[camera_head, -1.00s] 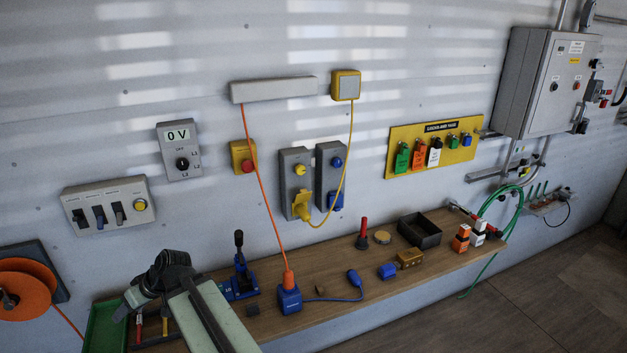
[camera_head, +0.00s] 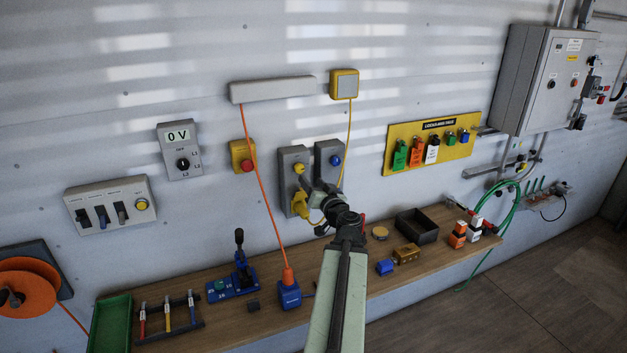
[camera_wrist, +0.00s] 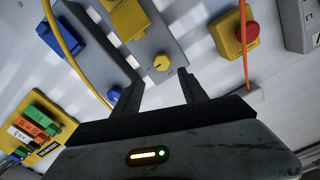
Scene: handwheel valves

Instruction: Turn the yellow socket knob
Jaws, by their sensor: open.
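The yellow socket knob (camera_head: 299,169) sits on the upper part of the left grey socket box (camera_head: 286,158). My gripper (camera_head: 309,187) is in front of the two socket boxes, just below and right of the knob in the head view. It is open and empty in the wrist view (camera_wrist: 163,85).
The right socket box has a blue knob (camera_head: 336,160). A yellow cord (camera_wrist: 66,45) and an orange cord (camera_head: 265,200) hang on either side of the knob. A red emergency button (camera_head: 247,166) is at left. The bench (camera_head: 375,284) below carries several objects.

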